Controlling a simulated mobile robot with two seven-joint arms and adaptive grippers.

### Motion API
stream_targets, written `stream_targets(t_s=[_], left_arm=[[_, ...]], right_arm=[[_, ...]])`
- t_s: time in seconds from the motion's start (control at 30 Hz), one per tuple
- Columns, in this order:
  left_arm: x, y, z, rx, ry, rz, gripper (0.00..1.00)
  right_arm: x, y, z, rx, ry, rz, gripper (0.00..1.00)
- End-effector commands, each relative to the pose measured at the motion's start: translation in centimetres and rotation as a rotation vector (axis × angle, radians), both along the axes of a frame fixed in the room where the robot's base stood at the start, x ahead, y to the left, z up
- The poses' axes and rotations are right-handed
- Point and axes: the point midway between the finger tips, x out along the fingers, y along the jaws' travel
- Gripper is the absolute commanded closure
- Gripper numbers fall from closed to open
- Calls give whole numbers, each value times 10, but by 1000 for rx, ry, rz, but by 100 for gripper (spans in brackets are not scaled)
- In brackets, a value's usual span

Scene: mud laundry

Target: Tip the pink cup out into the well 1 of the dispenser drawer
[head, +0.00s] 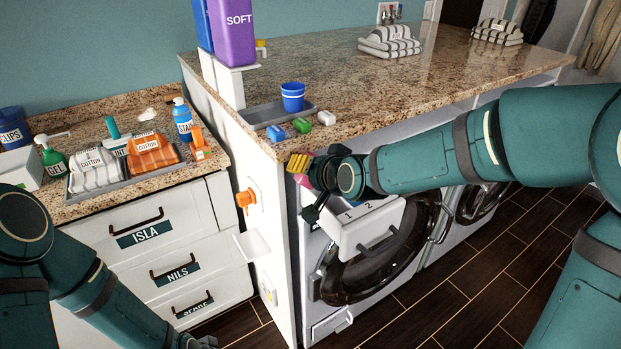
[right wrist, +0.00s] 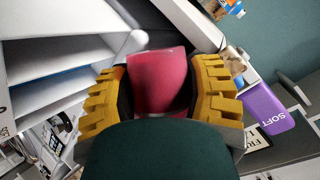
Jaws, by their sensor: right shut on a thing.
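The pink cup (right wrist: 158,80) is between the yellow fingers of my right gripper (right wrist: 160,95) in the right wrist view, which are shut on it. In the head view only a bit of pink cup (head: 302,180) shows beside the yellow fingers; the rest is hidden by the gripper and wrist. The white dispenser drawer (head: 372,232) stands open from the washer, its top marked 1 and 2. My right gripper is up and left of the drawer; its wells are mostly hidden. I cannot tell the cup's tilt or contents. My left gripper (head: 203,342) is partly visible at the bottom edge.
A blue cup (head: 292,97) stands on a grey tray (head: 262,113) on the granite counter, with small blue, green and white blocks in front. An orange knob (head: 245,198) and a white ledge (head: 252,243) stick out from the side panel left of the washer.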

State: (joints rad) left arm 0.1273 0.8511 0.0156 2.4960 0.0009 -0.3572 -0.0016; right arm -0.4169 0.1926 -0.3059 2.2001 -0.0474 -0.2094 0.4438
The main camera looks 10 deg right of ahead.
Motion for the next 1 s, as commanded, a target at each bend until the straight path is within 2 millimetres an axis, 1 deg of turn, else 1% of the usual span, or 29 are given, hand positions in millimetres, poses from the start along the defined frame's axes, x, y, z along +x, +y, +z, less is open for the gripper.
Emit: stream_targets(t_s=[0.03, 0.17, 0.87, 1.0], left_arm=[[1, 0, -6, 0, -2, 1, 57], [2, 0, -13, 1, -6, 1, 57], [1, 0, -5, 0, -2, 1, 57], [-1, 0, 5, 0, 2, 0, 57]], right_arm=[[0, -1, -2, 8, 1, -1, 75], [-1, -1, -2, 27, 10, -2, 75], [0, -3, 1, 213, 79, -3, 75], [0, -1, 3, 235, 88, -1, 75]])
